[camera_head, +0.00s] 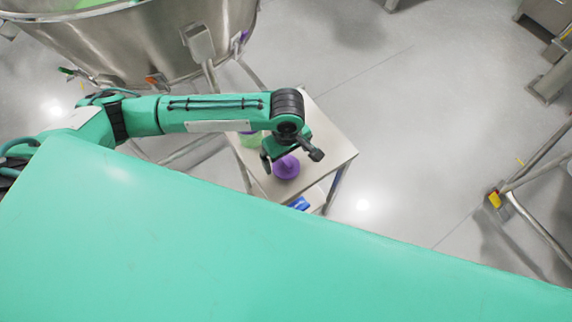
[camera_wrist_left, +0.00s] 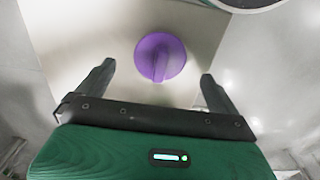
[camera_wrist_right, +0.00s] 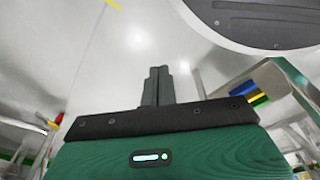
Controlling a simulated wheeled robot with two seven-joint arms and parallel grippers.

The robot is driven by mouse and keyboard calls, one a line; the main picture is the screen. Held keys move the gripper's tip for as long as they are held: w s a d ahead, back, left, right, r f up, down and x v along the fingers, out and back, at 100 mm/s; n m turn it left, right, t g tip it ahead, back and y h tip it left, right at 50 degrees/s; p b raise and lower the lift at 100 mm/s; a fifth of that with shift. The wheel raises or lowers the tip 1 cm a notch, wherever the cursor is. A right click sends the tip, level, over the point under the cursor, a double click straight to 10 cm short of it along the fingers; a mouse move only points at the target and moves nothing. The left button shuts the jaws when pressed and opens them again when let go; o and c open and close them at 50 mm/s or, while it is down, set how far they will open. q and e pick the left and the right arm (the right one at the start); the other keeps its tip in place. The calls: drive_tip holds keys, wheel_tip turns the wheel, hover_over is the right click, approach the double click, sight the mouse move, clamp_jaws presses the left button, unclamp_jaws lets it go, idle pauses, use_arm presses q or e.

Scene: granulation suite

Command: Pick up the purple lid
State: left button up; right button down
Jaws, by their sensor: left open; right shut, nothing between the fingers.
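The purple lid (camera_head: 286,167) lies on a small metal table (camera_head: 330,150) in the head view, a round disc with a raised grip. It also shows in the left wrist view (camera_wrist_left: 161,57), ahead of and between the fingertips. My left gripper (camera_head: 291,160) is open above the table, close to the lid; nothing is between its fingers. The left wrist view shows both fingers (camera_wrist_left: 155,72) spread apart, the lid beyond them. My right gripper (camera_wrist_right: 158,70) shows only in the right wrist view, its fingers together and empty, pointing over the floor.
A green object (camera_head: 250,139) stands on the table beside the lid, partly behind my left arm. A large steel vessel (camera_head: 150,45) stands at upper left. Metal frames (camera_head: 540,165) stand at right. Open floor (camera_head: 420,120) lies between.

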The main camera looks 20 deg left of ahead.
sight(286, 161)
use_arm(q)
wheel_tip(286, 161, down, 4)
drive_tip(key=shift+w+a, duration=0.1)
drive_tip(key=shift+f, duration=0.4)
use_arm(e)
drive_tip(key=shift+w+a+r, duration=0.15)
drive_tip(key=shift+w+r, duration=0.4)
drive_tip(key=shift+r, duration=0.2)
use_arm(q)
drive_tip(key=c, duration=1)
drive_tip(key=shift+c, duration=0.4)
use_arm(e)
drive_tip(key=shift+s+f, duration=0.15)
drive_tip(key=shift+s, duration=0.3)
